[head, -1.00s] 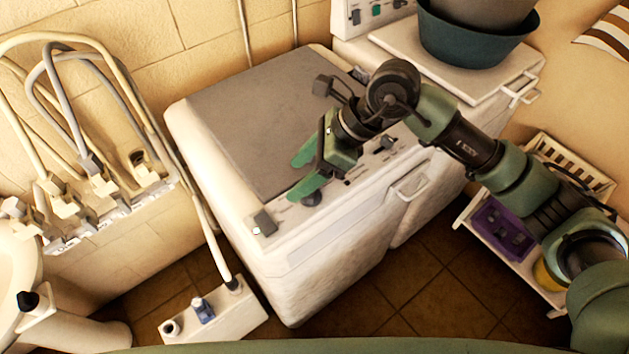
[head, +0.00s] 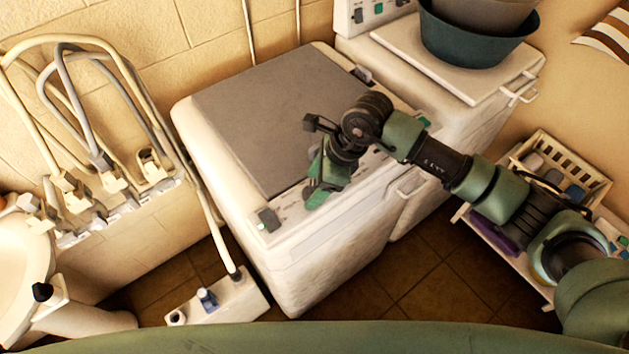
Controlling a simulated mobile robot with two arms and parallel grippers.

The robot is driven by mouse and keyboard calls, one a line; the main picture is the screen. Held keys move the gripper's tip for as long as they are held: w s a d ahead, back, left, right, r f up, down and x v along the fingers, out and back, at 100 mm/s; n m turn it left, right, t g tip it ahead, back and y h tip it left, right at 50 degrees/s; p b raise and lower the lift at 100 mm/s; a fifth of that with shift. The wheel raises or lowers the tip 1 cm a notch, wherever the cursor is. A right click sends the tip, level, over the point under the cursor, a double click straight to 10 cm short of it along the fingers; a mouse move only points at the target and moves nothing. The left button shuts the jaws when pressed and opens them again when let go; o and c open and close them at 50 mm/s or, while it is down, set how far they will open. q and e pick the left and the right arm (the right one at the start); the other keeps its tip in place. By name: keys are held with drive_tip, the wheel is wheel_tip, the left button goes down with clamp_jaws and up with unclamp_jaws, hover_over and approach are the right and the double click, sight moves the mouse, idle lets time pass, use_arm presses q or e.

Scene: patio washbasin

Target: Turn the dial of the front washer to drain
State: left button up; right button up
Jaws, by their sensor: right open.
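The front washer (head: 345,235) is a white machine with a grey lid (head: 265,115) and a control panel along its front edge. A dark switch with a light on it (head: 268,219) sits at the panel's left end. My right gripper (head: 314,188), with green fingers, is over the left half of this panel, pointing down. It covers the spot where a dark round dial showed before, so the dial and its setting are hidden. I cannot tell whether the fingers touch the dial. The gripper is open. My left gripper is out of view.
A second white washer (head: 450,65) with dark tubs (head: 470,40) on its lid stands behind to the right. A white rack (head: 595,190) is at the right. Taps and hoses (head: 100,185) and a basin (head: 20,255) are at the left. A white box (head: 225,300) lies on the floor.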

drive_tip(key=c, duration=1.4)
drive_tip(key=shift+f+m+b, duration=0.2)
drive_tip(key=shift+m+b, duration=0.4)
drive_tip(key=shift+b, duration=0.25)
drive_tip(key=m+t+b, duration=0.1)
drive_tip(key=m+b, duration=0.1)
drive_tip(key=m+t+b, duration=0.1)
drive_tip(key=m+b, duration=0.1)
drive_tip(key=b, duration=0.1)
drive_tip(key=shift+s+h+b, duration=0.1)
drive_tip(key=shift+h+b, duration=0.2)
drive_tip(key=shift+b, duration=0.05)
drive_tip(key=shift+r+m+t+h+b, duration=0.2)
drive_tip(key=shift+m+t+h+b, duration=0.2)
drive_tip(key=shift+m+b, duration=1.1)
drive_tip(key=o, duration=1.4)
drive_tip(key=shift+r, duration=0.1)
